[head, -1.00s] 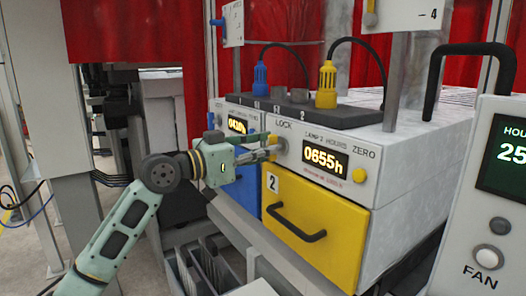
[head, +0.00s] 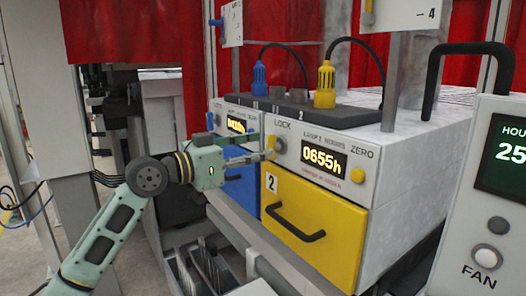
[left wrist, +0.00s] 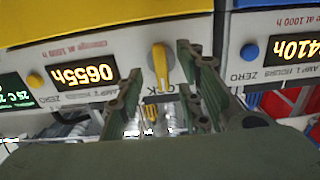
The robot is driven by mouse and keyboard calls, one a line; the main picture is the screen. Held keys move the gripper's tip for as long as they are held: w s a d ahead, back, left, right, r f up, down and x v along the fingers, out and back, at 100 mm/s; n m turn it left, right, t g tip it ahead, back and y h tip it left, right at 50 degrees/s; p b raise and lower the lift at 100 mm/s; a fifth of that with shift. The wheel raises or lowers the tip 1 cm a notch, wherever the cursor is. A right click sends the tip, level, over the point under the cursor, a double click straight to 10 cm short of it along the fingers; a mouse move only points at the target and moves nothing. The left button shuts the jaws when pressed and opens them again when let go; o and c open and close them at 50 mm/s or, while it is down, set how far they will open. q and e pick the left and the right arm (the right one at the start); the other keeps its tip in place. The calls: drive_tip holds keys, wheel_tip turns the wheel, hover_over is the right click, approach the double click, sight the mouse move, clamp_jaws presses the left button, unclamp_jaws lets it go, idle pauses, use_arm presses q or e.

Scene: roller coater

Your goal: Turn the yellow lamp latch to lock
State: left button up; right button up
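The yellow lamp latch (head: 270,146) sits on a round grey base on the white lamp 2 panel, below the word LOCK. In the left wrist view the latch (left wrist: 160,66) is a yellow bar, near vertical in that inverted picture. My left gripper (head: 256,148) is in front of it, fingers apart. In the left wrist view the open fingertips (left wrist: 157,72) stand on either side of the latch, with visible gaps. Whether they reach around it in depth, I cannot tell. The fingers partly cover the LOCK label there. My right gripper is not in view.
The yellow drawer (head: 325,225) with a black handle lies below the panel, and the blue drawer (head: 243,190) is to its left. The display (head: 324,157) reads 0655h. A yellow ZERO button (head: 358,175) is to its right. A FAN unit (head: 490,220) stands at far right.

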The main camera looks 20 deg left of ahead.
use_arm(q)
drive_tip(key=v, duration=0.9)
drive_tip(key=shift+s+a, duration=0.2)
drive_tip(key=shift+s, duration=0.05)
